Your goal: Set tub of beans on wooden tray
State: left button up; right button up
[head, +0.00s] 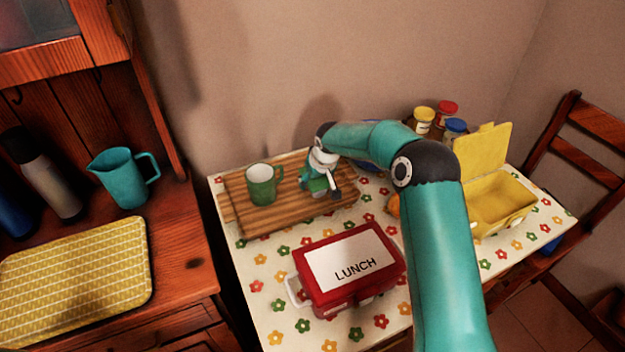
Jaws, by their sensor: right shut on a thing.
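The wooden tray (287,217) lies at the back left of the flowered table. My right gripper (331,191) is over the right part of the tray, pointing down. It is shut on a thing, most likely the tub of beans. The held thing is largely hidden by the gripper and is too small to make out, so I cannot tell whether it touches the tray. A green mug (262,186) stands on the tray, left of the gripper. My left gripper is not in view.
A red lunch box (345,270) lies in front of the tray. An open yellow box (500,199) and several lidded jars (424,117) stand to the right, past my right arm. A cabinet with a teal jug (123,178) and a yellow tray (75,270) is at left.

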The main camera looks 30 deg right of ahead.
jog(key=o, duration=1.2)
jog(key=shift+o, duration=0.2)
jog(key=shift+r, duration=0.1)
jog(key=v, duration=1.2)
jog(key=shift+b, duration=0.45)
